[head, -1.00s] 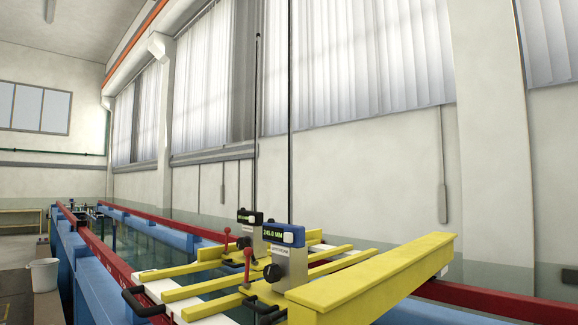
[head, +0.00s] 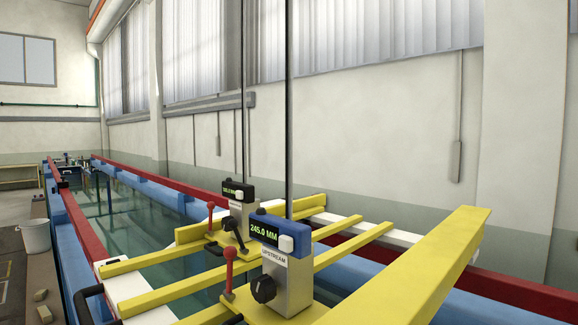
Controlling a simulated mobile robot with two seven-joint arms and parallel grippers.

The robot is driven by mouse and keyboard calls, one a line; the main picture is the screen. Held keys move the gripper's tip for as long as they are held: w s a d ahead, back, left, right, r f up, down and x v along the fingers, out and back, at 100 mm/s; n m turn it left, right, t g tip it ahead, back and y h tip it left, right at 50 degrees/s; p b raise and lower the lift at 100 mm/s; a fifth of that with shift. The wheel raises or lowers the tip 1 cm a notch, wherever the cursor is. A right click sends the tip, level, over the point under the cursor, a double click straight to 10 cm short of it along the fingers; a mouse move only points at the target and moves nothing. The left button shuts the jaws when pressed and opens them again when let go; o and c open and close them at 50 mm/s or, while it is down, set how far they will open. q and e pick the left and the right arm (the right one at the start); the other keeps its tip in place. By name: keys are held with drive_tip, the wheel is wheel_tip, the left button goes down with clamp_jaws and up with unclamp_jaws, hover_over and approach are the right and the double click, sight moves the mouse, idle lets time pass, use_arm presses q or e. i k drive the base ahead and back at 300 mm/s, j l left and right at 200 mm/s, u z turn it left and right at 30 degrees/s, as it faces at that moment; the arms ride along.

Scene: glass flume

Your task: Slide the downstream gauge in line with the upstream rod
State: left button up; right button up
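The upstream gauge (head: 288,272) is the nearer grey block, labelled UPSTREAM, with a blue display reading 245.0 MM. Its thin upright rod (head: 288,120) rises past the top of the head view. The downstream gauge (head: 237,215) stands farther off and to the left, partly behind it, with a dark display too small to read surely. Its own rod (head: 243,90) rises to the left of the upstream rod, apart from it. Red-knobbed levers (head: 229,262) stand beside both gauges, which sit on yellow rails (head: 170,292). Neither gripper is in view.
The long glass flume holds water (head: 135,232) between red-topped blue walls (head: 78,222). A thick yellow beam (head: 425,275) crosses the near right. A black handle (head: 85,302) is at the lower left. A white bucket (head: 36,236) stands on the floor at left.

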sight(240, 211)
drive_tip(key=i+j+z, duration=0.1)
drive_tip(key=j+z, duration=0.2)
drive_tip(key=j, duration=0.15)
drive_tip(key=j+z, duration=0.35)
drive_tip(key=j, duration=0.15)
drive_tip(key=j+z, duration=0.3)
drive_tip(key=j, duration=0.2)
drive_tip(key=j+z, duration=0.3)
drive_tip(key=j, duration=0.2)
drive_tip(key=k+j+z, duration=0.15)
drive_tip(key=j+z, duration=0.2)
drive_tip(key=k+j+z, duration=0.15)
drive_tip(key=j+z, duration=0.15)
drive_tip(key=j, duration=0.2)
drive_tip(key=k+j+z, duration=0.45)
drive_tip(key=j+z, duration=0.15)
drive_tip(key=j, duration=0.2)
drive_tip(key=i+j, duration=0.35)
drive_tip(key=z, duration=0.05)
